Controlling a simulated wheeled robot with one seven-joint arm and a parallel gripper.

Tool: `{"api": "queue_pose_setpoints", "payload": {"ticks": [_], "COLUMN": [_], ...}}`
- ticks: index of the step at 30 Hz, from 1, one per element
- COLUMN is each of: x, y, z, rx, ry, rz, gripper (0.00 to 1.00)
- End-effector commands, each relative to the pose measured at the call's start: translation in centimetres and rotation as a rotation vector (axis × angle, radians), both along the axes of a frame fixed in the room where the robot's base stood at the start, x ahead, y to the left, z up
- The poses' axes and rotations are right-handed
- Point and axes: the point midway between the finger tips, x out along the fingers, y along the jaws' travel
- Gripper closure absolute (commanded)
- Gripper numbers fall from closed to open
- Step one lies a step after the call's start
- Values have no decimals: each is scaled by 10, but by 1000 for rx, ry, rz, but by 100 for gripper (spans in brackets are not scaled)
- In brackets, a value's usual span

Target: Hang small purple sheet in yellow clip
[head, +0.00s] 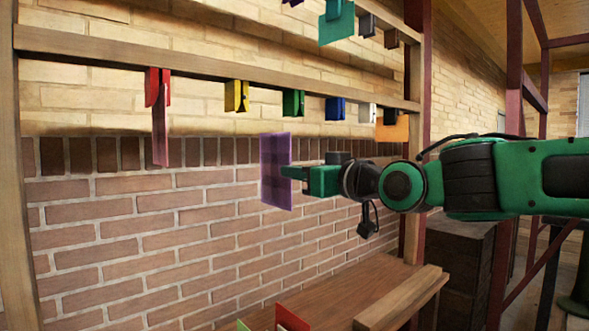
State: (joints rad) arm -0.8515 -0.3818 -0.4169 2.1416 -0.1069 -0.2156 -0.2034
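The small purple sheet (275,172) hangs upright in the air in front of the brick wall. My gripper (292,173) is shut on the sheet's right edge and holds it from the right. The yellow clip (237,96) hangs on the lower wooden rail, up and to the left of the sheet. Nothing shows in the yellow clip. The sheet's top edge appears lower than the clip's bottom, with a gap between them.
On the same rail (200,70), a red clip (157,88) holds a red sheet, and green (293,103), blue (335,108) and white clips hang to the right. An orange sheet (392,129) hangs at the right end. A wooden shelf (325,292) with upright sheets lies below.

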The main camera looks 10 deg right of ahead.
Motion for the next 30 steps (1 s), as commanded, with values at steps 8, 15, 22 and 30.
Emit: {"api": "queue_pose_setpoints", "payload": {"ticks": [8,15,22,30], "x": [-10,5,21,40], "y": [3,12,23,36], "z": [18,19,21,22], "rx": [17,17,17,16], "ry": [15,15,15,16], "rz": [31,29,29,29], "gripper": [100,100,100,100]}}
